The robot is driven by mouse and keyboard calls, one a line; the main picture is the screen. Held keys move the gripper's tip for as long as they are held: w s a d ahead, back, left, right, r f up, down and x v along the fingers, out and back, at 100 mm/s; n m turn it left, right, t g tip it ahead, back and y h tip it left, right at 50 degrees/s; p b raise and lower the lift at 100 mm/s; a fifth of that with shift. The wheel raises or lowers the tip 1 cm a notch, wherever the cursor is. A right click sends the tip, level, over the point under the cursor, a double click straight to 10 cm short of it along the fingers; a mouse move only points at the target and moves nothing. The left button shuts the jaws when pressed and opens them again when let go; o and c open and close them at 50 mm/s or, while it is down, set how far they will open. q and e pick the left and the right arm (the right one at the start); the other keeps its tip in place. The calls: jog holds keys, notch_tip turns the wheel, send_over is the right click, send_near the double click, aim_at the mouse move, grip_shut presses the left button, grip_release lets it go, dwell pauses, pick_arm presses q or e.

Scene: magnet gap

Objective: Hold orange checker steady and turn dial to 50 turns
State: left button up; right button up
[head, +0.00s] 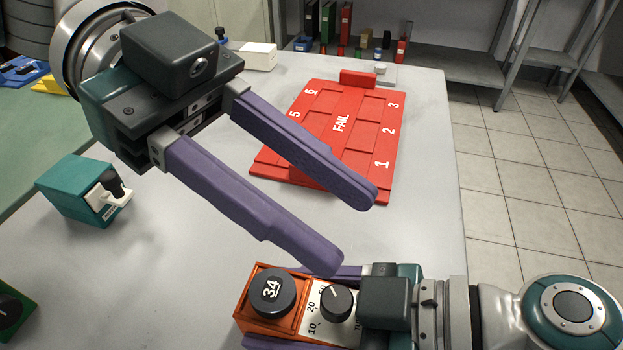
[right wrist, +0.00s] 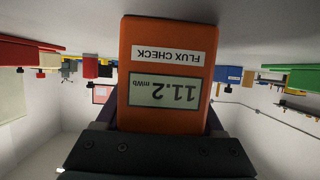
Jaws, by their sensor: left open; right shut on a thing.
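The orange checker (head: 243,311) is at the bottom of the head view, with a black knob marked 34 (head: 271,290) and a smaller black dial (head: 336,303) on a white scale. The scale shows 10, 20 and more marks, partly covered. The dial's white line points up and left. My right gripper (head: 292,307) is shut on the checker, one purple finger along each side. My left gripper (head: 348,229) is open and empty, its nearer fingertip overlapping the checker's far edge in view. In the right wrist view the checker (right wrist: 168,62) appears upside down, labelled FLUX CHECK, its display reading 11.2 mWb.
A teal box (head: 75,190) stands at the left. A green device (head: 14,307) is at the lower left. A white box (head: 258,57) sits at the back.

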dwell(0.4)
jog(key=o, duration=1.6)
